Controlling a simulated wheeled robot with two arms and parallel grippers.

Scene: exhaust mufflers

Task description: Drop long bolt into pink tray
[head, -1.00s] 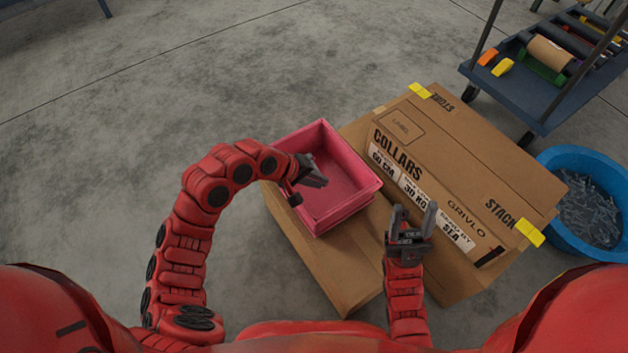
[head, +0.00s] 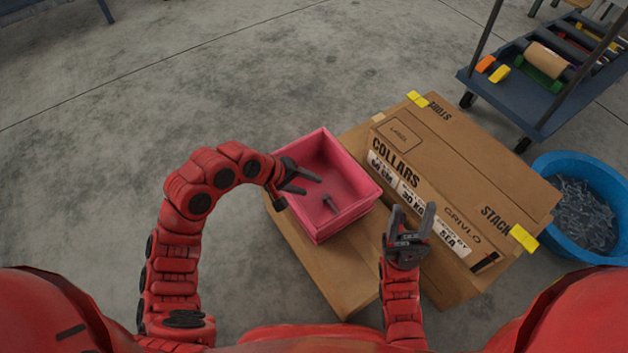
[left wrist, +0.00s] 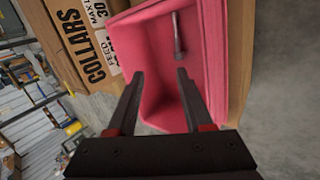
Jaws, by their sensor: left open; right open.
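The pink tray (head: 345,217) stands on a cardboard box near the middle of the head view. The long bolt (head: 329,203), small and dark grey, lies inside it on the tray floor. In the left wrist view the bolt (left wrist: 177,36) lies in the pink tray (left wrist: 212,55), beyond the fingertips. My left gripper (head: 312,184) is open and empty over the tray's left side, apart from the bolt. My right gripper (head: 414,213) is open and empty in front of the large carton, right of the tray.
A large cardboard carton (head: 470,180) marked COLLARS stands right of the tray, with the lower box (head: 340,280) beneath the tray. A blue tub (head: 545,220) of metal pieces stands at the right. A cart (head: 510,95) is at the upper right. The floor at left is clear.

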